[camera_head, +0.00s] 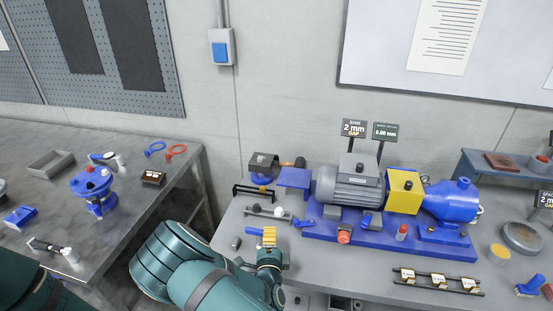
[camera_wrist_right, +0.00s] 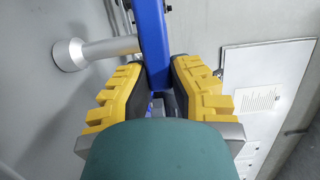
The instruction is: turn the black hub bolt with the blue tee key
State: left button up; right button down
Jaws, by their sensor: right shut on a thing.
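My right gripper (camera_head: 269,237) has yellow ribbed fingers and is above the near left part of the motor bench. In the right wrist view, my right gripper (camera_wrist_right: 160,95) is shut on a blue bar, which I take for the blue tee key (camera_wrist_right: 154,45). A pale grey round shank with a wider end juts left from the bar. The bar's lower part is hidden between the fingers and behind my wrist. I cannot single out the black hub bolt. My left gripper is out of view.
The grey motor (camera_head: 351,186) with a yellow guard (camera_head: 404,191) and blue pump (camera_head: 450,202) stands on a blue base. A red button (camera_head: 344,236) is at its front. A rack (camera_head: 437,281) lies at the bench front. A blue flanged part (camera_head: 93,187) stands on the left table.

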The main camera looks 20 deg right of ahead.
jog(key=shift+r+p, duration=2.25)
jog(key=shift+r, duration=0.25)
jog(key=shift+f, duration=0.15)
